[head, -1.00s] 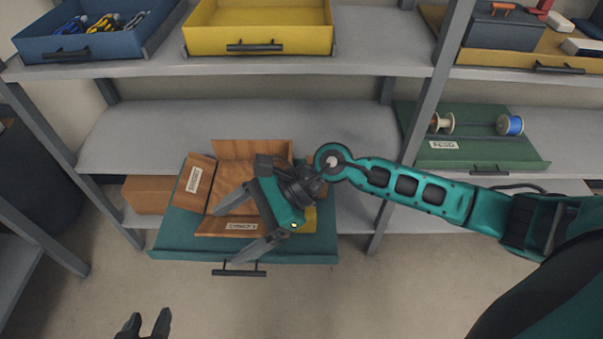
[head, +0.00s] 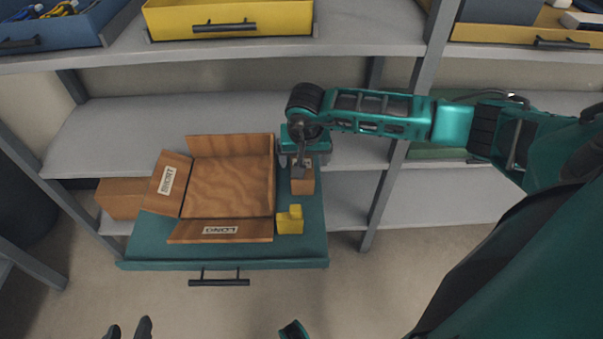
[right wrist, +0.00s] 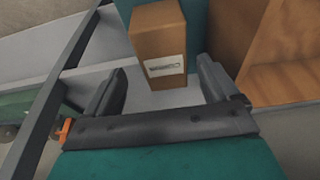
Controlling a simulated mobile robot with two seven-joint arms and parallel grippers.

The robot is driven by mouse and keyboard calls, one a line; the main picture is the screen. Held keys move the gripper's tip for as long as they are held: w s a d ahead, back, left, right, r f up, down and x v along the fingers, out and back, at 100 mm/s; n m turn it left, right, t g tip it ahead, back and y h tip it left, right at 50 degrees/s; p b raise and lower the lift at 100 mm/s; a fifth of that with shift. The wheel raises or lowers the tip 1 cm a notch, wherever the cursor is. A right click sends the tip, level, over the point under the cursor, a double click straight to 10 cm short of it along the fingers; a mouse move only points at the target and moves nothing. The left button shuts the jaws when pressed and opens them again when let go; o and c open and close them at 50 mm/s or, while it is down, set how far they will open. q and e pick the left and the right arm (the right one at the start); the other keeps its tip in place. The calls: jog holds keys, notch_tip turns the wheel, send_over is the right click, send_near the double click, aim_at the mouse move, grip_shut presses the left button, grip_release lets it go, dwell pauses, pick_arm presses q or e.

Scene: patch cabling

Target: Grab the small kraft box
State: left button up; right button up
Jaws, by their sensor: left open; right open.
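The small kraft box (head: 304,186) stands on the right part of the pulled-out teal tray (head: 150,253), partly hidden by my right gripper (head: 300,160) above it in the head view. In the right wrist view the small kraft box (right wrist: 158,35) is brown with a pale label and lies ahead, between the lines of the fingers. My right gripper (right wrist: 163,66) is open there, with nothing held; whether the fingertips reach beside the box I cannot tell. My left gripper (head: 129,328) is open and empty at the bottom left of the head view, away from the tray.
A large open brown box (head: 232,188) with labelled flaps fills the tray's middle, left of the small box. A yellow block (head: 290,220) sits in front of the small box. Another brown box (head: 121,199) stands on the shelf at left. A yellow drawer (head: 228,18) is above.

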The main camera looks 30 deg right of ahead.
jog(key=x, duration=0.1)
jog(key=b+x, duration=0.1)
jog(key=x, duration=0.3)
jog(key=shift+a+f+b, duration=0.15)
jog(key=shift+a+b, duration=0.15)
jog(key=shift+w+f, duration=0.15)
jog(key=shift+f, duration=0.1)
jog(key=shift+d+f, duration=0.1)
jog(key=c, duration=1.2)
